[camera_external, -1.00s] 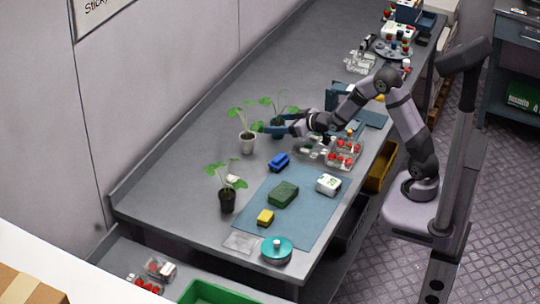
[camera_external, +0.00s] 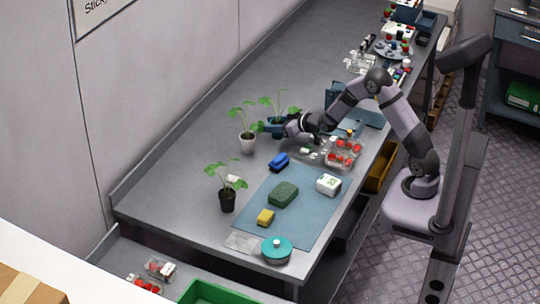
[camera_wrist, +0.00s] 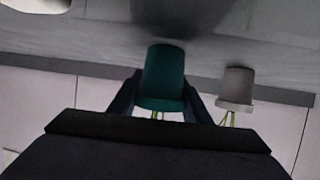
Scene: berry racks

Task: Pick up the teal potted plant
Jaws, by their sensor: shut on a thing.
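The teal potted plant (camera_external: 278,127) stands toward the back of the grey table, with green leaves above its pot. In the wrist view, where the scene appears upside down, its teal pot (camera_wrist: 163,78) sits between the two dark fingers. My gripper (camera_external: 275,129) is shut on this pot. In the external view, the fingers cover part of the pot, and I cannot tell whether its base touches the table.
A black potted plant (camera_external: 227,200) is nearer. A blue box (camera_external: 278,161), clear boxes of red berries (camera_external: 343,153) and a blue mat (camera_external: 300,222) are close.

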